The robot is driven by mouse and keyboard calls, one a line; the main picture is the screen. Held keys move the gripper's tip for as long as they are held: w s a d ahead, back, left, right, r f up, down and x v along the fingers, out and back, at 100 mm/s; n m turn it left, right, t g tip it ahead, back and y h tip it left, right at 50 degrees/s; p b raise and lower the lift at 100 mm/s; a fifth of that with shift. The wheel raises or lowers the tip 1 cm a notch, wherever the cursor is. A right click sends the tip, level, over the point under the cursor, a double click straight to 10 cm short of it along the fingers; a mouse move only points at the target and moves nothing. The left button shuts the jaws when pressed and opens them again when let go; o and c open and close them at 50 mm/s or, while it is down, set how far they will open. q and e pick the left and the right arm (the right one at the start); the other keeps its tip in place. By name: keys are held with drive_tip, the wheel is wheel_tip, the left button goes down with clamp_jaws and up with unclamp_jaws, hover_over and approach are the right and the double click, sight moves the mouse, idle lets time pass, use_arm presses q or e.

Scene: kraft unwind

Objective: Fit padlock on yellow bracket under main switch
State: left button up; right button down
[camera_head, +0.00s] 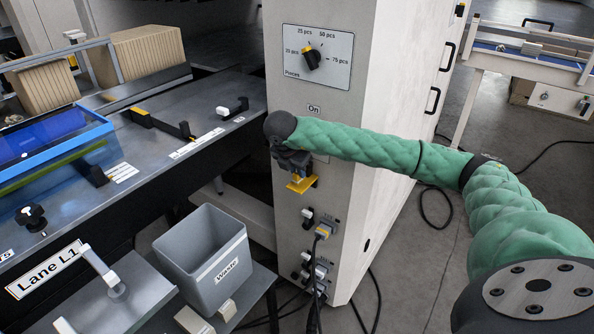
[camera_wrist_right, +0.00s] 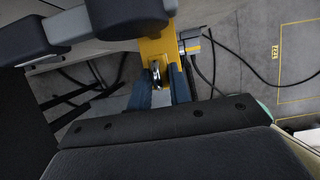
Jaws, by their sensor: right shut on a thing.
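The yellow bracket (camera_head: 302,184) sticks out from the pale cabinet front below the "On" label. In the right wrist view the bracket (camera_wrist_right: 154,50) runs down to the fingertips. My right gripper (camera_head: 293,163) is right at the bracket, covering the area just above it. In the wrist view the right gripper (camera_wrist_right: 160,92) is shut on the padlock (camera_wrist_right: 155,73). Only a shiny metal part, like the shackle, shows against the bracket; the body is mostly hidden between the blue fingers. I cannot tell whether the shackle passes through the bracket. My left gripper is not in view.
The cabinet (camera_head: 330,120) carries a count dial (camera_head: 312,58) above. Plugs and cables (camera_head: 320,235) hang below the bracket. A grey waste bin (camera_head: 205,262) stands lower left, beside the conveyor bench (camera_head: 190,95). The floor (camera_head: 430,250) to the right is mostly open.

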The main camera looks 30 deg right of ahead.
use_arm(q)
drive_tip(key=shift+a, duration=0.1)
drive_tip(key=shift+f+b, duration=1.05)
use_arm(e)
drive_tip(key=shift+f, duration=0.5)
idle(0.5)
drive_tip(key=c, duration=1.2)
unclamp_jaws()
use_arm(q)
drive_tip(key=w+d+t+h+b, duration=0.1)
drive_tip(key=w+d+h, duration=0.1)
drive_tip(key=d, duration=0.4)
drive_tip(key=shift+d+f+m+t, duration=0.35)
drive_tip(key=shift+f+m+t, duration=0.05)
use_arm(e)
drive_tip(key=v, duration=0.7)
drive_tip(key=shift+a+r, duration=0.2)
drive_tip(key=shift+r, duration=0.15)
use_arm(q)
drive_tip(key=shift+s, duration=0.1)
use_arm(e)
drive_tip(key=shift+s, duration=0.1)
